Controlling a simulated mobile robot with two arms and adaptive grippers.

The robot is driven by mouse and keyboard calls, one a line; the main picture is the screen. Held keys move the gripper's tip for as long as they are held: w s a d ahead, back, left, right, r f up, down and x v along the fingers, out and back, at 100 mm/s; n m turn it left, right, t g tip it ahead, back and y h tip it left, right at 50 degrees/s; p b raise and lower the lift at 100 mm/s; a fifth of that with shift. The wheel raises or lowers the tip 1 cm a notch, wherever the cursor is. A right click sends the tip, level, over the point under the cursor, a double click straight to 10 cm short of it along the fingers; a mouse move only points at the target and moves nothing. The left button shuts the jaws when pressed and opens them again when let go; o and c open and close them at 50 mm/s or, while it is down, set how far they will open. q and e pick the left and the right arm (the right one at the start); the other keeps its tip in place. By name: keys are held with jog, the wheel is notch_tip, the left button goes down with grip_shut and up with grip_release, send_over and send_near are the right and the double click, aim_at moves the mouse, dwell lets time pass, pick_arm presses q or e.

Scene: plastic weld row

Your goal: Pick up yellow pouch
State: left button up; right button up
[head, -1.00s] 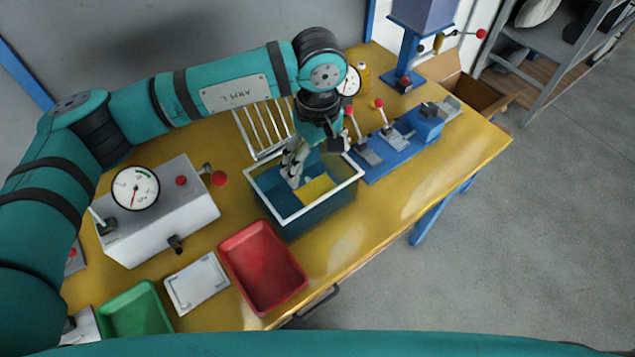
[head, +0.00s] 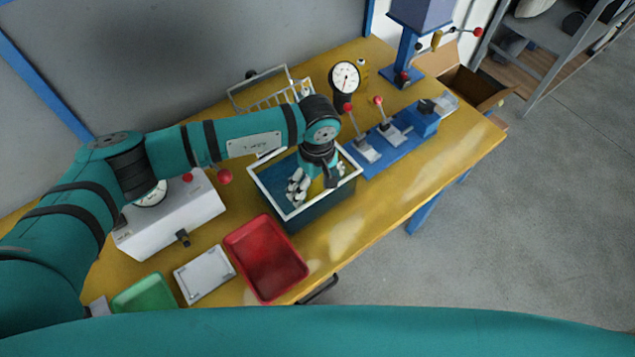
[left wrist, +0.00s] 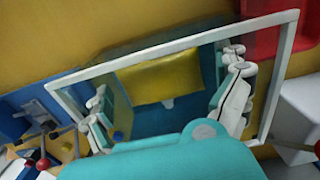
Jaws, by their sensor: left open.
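The yellow pouch (left wrist: 158,80) lies inside a blue bin with a white rim (head: 262,187). In the head view only a small part of the pouch (head: 317,186) shows past my gripper. My left gripper (head: 311,186) is open and points down into the bin. In the left wrist view its fingers stand apart on either side of the pouch, and the gripper (left wrist: 166,82) holds nothing. I cannot tell whether the fingers touch the pouch. My right gripper is out of view.
A red tray (head: 266,258), a white tray (head: 204,275) and a green tray (head: 145,294) lie left of the bin's front. A blue lever fixture (head: 390,140) stands close at right. A wire rack (head: 265,92) and a gauge (head: 344,78) are behind. The table's front right is clear.

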pick_arm(q)
jog(key=c, duration=0.9)
jog(key=shift+r, duration=0.1)
